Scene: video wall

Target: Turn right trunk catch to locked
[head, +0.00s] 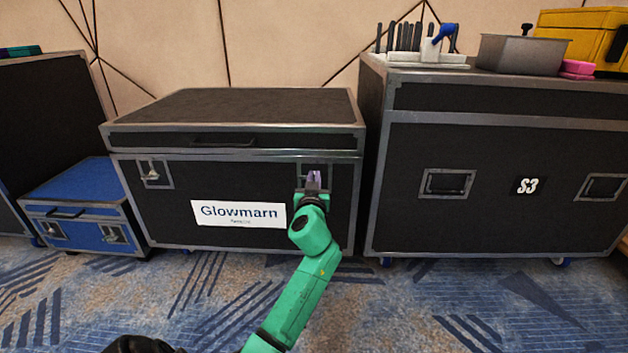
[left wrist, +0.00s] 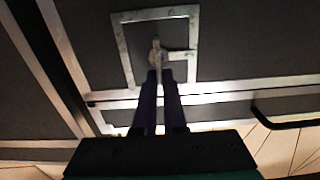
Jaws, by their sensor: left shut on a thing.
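The black trunk (head: 160,215) with metal edging and a "Glowmarn" label stands in the middle of the head view, its lid down. Its right catch (head: 301,172) is mostly hidden behind my left gripper (head: 314,177). In the left wrist view, the right catch (left wrist: 156,48) is a small metal lever in a square metal frame. My left gripper's purple fingers (left wrist: 157,75) are closed on the end of this lever. The left catch (head: 151,173) sits on the trunk's front at the left. My right gripper is not in view.
A blue case (head: 78,195) stands left of the trunk. A larger black case (head: 490,170) marked S3 stands close on the right, carrying a tool rack (head: 420,58), a grey bin (head: 522,54) and a yellow case (head: 585,35). The carpet in front is clear.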

